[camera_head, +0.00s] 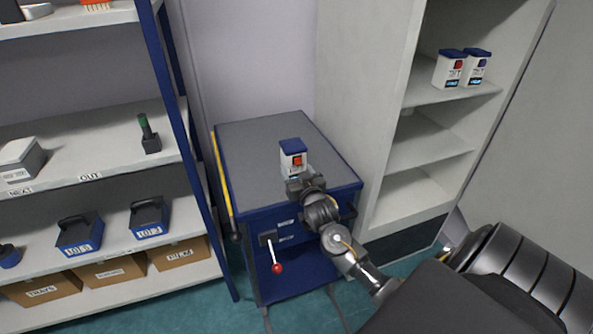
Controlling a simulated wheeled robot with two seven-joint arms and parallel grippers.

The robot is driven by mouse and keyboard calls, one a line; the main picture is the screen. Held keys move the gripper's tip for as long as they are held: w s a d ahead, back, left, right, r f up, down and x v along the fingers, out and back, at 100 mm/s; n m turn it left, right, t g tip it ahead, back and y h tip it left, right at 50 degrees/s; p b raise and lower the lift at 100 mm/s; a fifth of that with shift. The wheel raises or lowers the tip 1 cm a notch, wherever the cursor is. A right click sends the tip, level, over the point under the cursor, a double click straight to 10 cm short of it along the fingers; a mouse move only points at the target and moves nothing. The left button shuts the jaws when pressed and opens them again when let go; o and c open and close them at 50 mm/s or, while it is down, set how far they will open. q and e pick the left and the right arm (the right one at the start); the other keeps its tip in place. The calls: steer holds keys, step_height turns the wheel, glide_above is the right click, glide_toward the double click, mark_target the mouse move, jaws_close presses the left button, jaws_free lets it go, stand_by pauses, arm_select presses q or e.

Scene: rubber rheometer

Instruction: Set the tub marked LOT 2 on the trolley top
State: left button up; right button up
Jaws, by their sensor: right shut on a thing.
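My right gripper (300,184) is shut on a white container (293,160) with a blue lid and an orange-red patch. The container is upright at the grey trolley top (250,145); I cannot tell whether its base touches the surface. The gripper hides its lower front, and no lot mark is readable on it. On the left rack, a dark blue tub with a handle (149,219) bears a small label that may read LOT 2. Another handled tub (79,236) beside it has a label like LOT 5. My left gripper is not in view.
Two similar white containers with blue lids (449,69) (475,69) stand in the open cabinet at right. A red-knobbed lever (276,264) projects from the trolley front. Cardboard boxes (110,272) fill the rack's bottom shelf. Most of the trolley top is bare.

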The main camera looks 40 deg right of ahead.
steer(key=shift+f, duration=0.1)
steer(key=o, duration=1.1)
steer(key=shift+o, duration=0.2)
steer(key=shift+s+a, duration=0.15)
steer(key=shift+s, duration=0.15)
steer(key=v, duration=1.1)
steer(key=shift+s+b, duration=0.2)
steer(key=shift+b, duration=0.25)
steer(key=shift+a, duration=0.1)
